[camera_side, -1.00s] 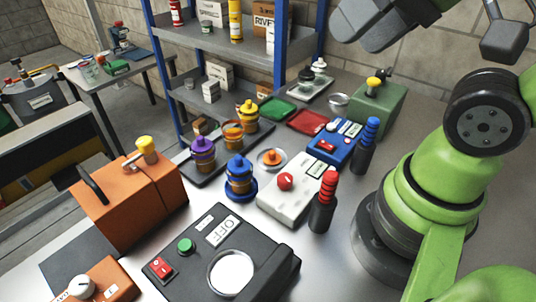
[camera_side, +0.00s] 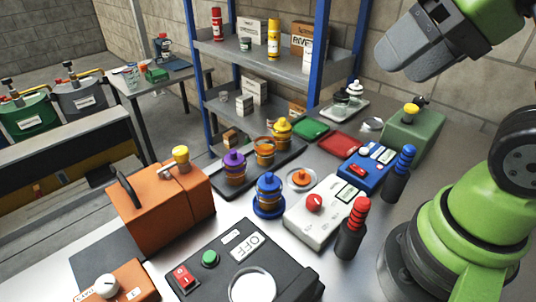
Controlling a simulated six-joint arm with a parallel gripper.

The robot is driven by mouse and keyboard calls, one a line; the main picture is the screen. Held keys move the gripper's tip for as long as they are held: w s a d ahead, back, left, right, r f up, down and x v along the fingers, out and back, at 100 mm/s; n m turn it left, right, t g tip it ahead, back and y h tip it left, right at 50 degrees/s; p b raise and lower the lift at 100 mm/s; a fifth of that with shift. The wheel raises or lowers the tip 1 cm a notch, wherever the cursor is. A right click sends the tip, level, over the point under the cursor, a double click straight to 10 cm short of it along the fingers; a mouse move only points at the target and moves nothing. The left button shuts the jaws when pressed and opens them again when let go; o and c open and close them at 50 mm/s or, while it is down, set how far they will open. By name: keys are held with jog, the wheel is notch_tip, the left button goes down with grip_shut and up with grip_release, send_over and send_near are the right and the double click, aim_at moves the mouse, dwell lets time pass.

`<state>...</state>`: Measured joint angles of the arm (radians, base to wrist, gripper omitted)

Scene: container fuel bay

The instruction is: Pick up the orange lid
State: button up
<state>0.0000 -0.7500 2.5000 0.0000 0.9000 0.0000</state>
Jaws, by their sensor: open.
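The orange lid (camera_side: 301,177) is small and round with a raised knob. It lies on a small pale round dish (camera_side: 292,187) on the bench, right of the jars. An amber jar with an orange band and no lid (camera_side: 264,152) stands on the dark tray between the purple-lidded jar (camera_side: 234,169) and the yellow-lidded jar (camera_side: 282,132). My gripper (camera_side: 398,58), partly in view at the upper right, is grey, open and empty, high above the bench and well away from the lid.
A blue-lidded jar (camera_side: 268,194) stands on a blue base left of the lid. A white box with a red knob (camera_side: 322,216) is in front, and a blue device (camera_side: 368,168) is to the right. Red (camera_side: 340,146) and green (camera_side: 310,130) trays lie behind.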

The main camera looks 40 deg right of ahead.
dwell(0.4)
jog(key=shift+c, duration=0.8)
